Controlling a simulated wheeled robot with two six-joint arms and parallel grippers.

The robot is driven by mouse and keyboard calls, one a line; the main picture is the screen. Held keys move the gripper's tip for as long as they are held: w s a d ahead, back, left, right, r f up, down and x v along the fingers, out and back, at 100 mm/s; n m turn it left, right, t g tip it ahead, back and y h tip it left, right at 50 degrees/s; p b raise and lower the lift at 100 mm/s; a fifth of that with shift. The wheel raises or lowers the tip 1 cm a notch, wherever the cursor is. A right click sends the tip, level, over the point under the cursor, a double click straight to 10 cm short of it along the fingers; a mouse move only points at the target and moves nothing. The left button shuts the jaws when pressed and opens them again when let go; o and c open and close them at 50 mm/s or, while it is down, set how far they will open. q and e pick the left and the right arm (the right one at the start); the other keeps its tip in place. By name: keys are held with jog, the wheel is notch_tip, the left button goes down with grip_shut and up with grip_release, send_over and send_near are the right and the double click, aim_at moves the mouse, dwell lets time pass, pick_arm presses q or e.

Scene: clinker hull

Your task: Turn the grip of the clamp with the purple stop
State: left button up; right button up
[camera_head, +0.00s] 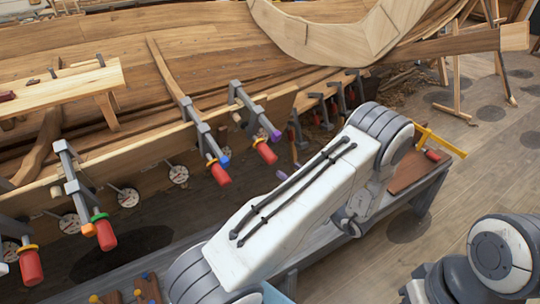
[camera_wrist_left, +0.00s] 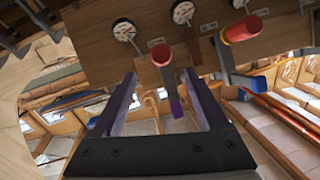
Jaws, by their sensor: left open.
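The clamp with the purple stop (camera_head: 275,135) is fixed on the hull's plank edge, with its red grip (camera_head: 265,152) below. In the left wrist view its red grip (camera_wrist_left: 161,54) shows just beyond my fingertips and between their lines, and its purple stop (camera_wrist_left: 176,108) shows between my fingers. My left gripper (camera_head: 286,150) is open and empty, to the right of that grip; its wrist is partly hidden behind my white arm. In the left wrist view both fingers (camera_wrist_left: 158,77) are spread apart. No contact with the grip is visible. My right gripper is out of view.
The clamp with the blue stop (camera_head: 225,161) stands close to the left, its red grip (camera_head: 220,174) hanging nearby. Clamps with green (camera_head: 99,217) and other stops line the plank farther left. Several dark clamps (camera_head: 335,95) are behind. A grey bench (camera_head: 425,192) runs beneath my arm.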

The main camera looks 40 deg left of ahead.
aim_at(275, 160)
pick_arm(q)
jog(key=a, duration=0.3)
jog(key=w+a+p, duration=0.1)
jog(key=a, duration=0.2)
jog(key=a+p, duration=0.1)
jog(key=a, duration=0.3)
jog(key=shift+w+a, duration=0.1)
jog(key=shift+w, duration=0.25)
grip_shut()
